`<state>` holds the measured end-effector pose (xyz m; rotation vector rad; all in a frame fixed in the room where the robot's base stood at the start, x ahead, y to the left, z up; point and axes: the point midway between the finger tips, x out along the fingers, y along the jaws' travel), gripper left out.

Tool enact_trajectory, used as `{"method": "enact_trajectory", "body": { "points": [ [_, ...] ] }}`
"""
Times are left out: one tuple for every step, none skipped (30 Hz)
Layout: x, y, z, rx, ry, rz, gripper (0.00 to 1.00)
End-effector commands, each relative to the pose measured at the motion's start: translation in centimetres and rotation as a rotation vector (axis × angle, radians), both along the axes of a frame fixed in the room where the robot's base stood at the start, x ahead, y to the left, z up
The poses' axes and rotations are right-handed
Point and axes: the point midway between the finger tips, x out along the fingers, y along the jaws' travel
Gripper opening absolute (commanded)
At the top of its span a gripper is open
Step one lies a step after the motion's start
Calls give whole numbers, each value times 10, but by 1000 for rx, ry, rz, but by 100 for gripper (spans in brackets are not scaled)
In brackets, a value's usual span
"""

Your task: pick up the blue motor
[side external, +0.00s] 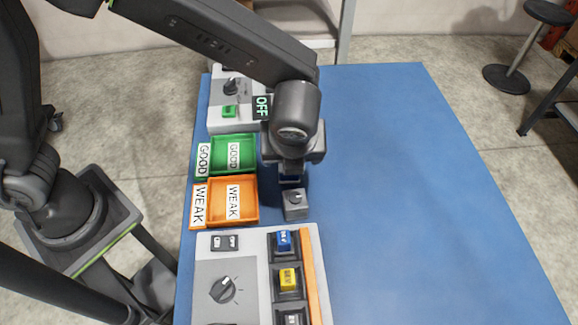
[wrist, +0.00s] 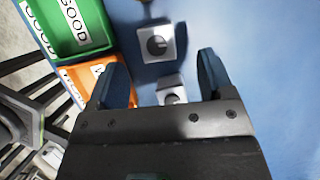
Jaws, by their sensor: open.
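A blue block with white lettering (side external: 284,241), which looks like the blue motor, sits in a black slot of the near grey panel. It is not visible in the wrist view. My gripper (side external: 291,174) points down over the blue table, beyond and apart from that block. In the wrist view its fingers (wrist: 162,64) are spread wide with nothing held. Below them are two small grey boxes with dials, one farther (wrist: 160,43) and one nearer, partly hidden by my gripper (wrist: 172,92). A dark blue patch under my gripper in the side view is too small to tell.
A yellow block (side external: 288,279) sits in the slot beside the blue one. The green GOOD tray (side external: 219,141) and orange WEAK tray (side external: 222,221) lie left of my gripper. A far panel bears an OFF sign (side external: 262,107). The blue table (side external: 420,200) is clear to the right.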

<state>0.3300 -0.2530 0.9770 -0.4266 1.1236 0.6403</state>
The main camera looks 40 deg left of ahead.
Motion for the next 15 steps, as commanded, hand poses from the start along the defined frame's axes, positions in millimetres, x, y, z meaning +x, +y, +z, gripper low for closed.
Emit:
{"method": "enact_trajectory", "body": {
  "points": [
    [1,1,-3,1,1,0,74],
    [1,1,-4,1,1,0,74],
    [1,2,-6,1,1,1,74],
    [2,3,-9,1,1,1,74],
    [2,4,-12,1,1,1,74],
    [3,6,-17,2,2,1,74],
    [4,8,-22,3,3,3,74],
    [5,9,-26,2,3,2,74],
    [7,11,-32,2,3,2,74],
    [8,13,-36,2,3,2,74],
    [9,13,-40,1,3,1,74],
    [10,15,-44,1,2,2,74],
    [11,15,-46,0,2,2,74],
    [12,16,-48,-1,1,2,74],
    [12,16,-50,-2,1,2,74]
  ]
}}
